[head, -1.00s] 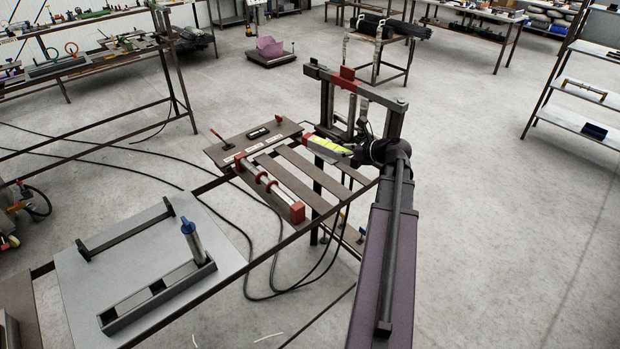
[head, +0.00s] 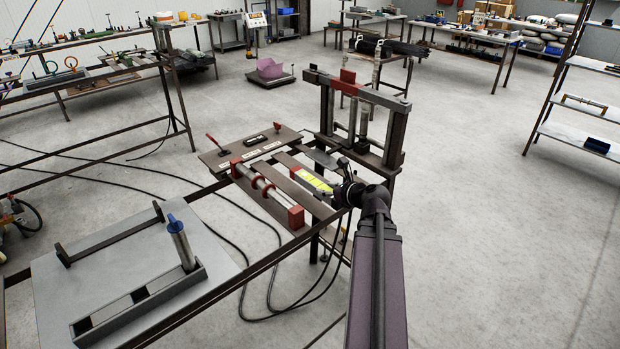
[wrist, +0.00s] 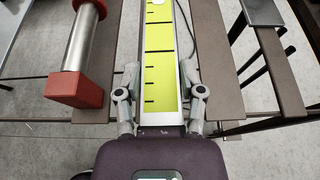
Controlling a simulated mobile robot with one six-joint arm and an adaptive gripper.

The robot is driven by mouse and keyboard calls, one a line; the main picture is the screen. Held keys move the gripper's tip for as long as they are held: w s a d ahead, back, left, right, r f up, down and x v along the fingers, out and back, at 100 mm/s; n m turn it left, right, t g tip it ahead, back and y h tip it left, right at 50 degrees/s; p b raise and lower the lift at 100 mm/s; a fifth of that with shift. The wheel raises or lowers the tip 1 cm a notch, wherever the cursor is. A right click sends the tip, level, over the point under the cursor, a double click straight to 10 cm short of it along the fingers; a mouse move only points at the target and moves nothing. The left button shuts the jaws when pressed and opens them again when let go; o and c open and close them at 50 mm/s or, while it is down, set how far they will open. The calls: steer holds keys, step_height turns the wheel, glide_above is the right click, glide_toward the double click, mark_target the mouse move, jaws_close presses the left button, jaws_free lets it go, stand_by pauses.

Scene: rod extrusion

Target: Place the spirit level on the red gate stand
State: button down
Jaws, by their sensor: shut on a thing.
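The spirit level (head: 312,180) looks like a silver bar with a yellow-green face and black marks. My gripper (head: 345,190) is shut on its near end and holds it over the brown slatted table. In the wrist view, the level (wrist: 160,65) runs straight away from me between the fingers of my gripper (wrist: 160,112). Its far end is cut off there. The gate stand (head: 393,130) is an upright frame with dark posts, red parts and a red block on its top bar. It stands beyond the gripper at the table's far side, apart from the level.
A steel roller (head: 262,184) with red end blocks lies left of the level. A board (head: 225,155) with a black item and a red-knobbed lever is behind it. A grey plate (head: 90,290) holds a channel with a blue-tipped cylinder. Cables (head: 245,225) hang below.

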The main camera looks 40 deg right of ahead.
steer(key=shift+w, duration=0.1)
steer(key=w+d, duration=0.2)
steer(key=w, duration=0.2)
steer(key=w+d+f+b, duration=0.1)
steer(key=w+d, duration=0.2)
steer(key=w, duration=0.1)
steer(key=w+d, duration=0.2)
steer(key=w, duration=0.2)
steer(key=shift+w+d+f, duration=0.15)
steer(key=shift+w, duration=0.15)
steer(key=shift+w+d, duration=0.15)
steer(key=shift+w, duration=0.05)
steer(key=shift+w+d+f+b, duration=0.2)
steer(key=shift+w+f+b, duration=0.25)
steer(key=shift+b, duration=0.2)
steer(key=shift+s+f+b, duration=0.1)
steer(key=shift+f+b, duration=1.3)
steer(key=shift+f, duration=0.15)
steer(key=shift+c, duration=1)
jaws_free()
